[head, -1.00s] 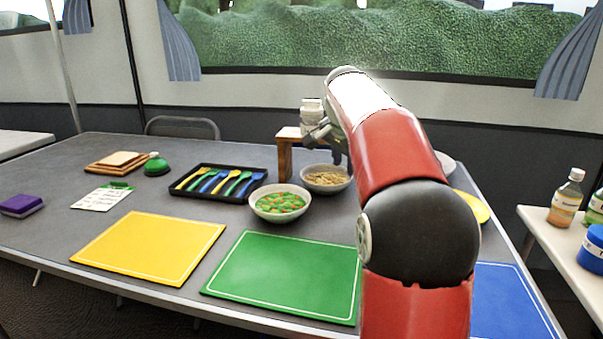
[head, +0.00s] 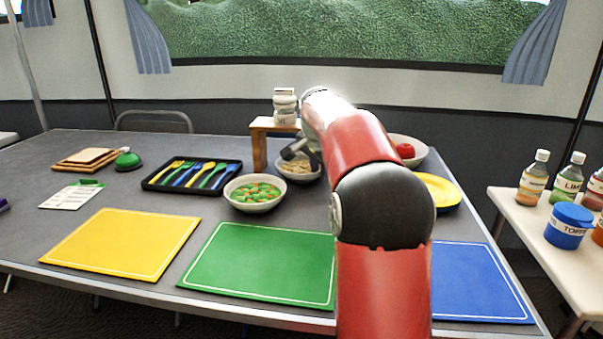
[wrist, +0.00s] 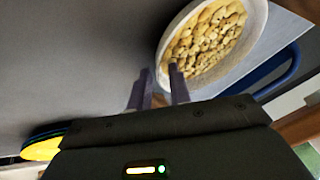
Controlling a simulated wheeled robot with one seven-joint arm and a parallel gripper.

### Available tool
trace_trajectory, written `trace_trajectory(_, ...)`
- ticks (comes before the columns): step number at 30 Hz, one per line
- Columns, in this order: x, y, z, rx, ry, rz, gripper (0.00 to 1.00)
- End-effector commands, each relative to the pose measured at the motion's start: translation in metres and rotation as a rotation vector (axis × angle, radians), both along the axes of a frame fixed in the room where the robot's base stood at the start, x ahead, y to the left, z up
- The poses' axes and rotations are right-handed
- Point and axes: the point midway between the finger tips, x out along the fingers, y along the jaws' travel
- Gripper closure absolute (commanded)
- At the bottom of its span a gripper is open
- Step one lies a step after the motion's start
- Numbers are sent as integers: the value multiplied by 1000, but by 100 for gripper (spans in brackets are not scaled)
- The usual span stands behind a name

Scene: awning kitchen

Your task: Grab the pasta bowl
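The pasta bowl is a pale bowl (head: 297,178) with tan pasta-like pieces, behind the bowl of green and orange vegetables (head: 255,207) on the grey table. My gripper (head: 291,150) is at the pasta bowl's far left side in the head view, partly hidden by my arm. The wrist view shows the pasta bowl (wrist: 222,74) at upper right. There, my gripper (wrist: 159,70) has its two fingers apart with a gap between them. One fingertip overlaps the bowl's rim in the picture and the other is just outside it. I cannot tell whether either touches.
A wooden stand (head: 258,150) with a white jar (head: 285,106) stands close behind the pasta bowl. A black utensil tray (head: 233,179) is to the left. A bowl with a red item (head: 418,153) and yellow plate (head: 446,190) are right. Coloured mats line the front.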

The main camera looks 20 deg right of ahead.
Motion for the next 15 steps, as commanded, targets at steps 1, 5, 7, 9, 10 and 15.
trace_trajectory(1,0,0,0,0,0,0,87)
trace_trajectory(5,0,0,0,0,2,1,100)
trace_trajectory(7,0,0,0,0,2,1,100)
trace_trajectory(9,0,0,-1,0,2,0,100)
trace_trajectory(10,0,0,-1,0,2,0,100)
trace_trajectory(15,0,0,0,0,1,1,100)
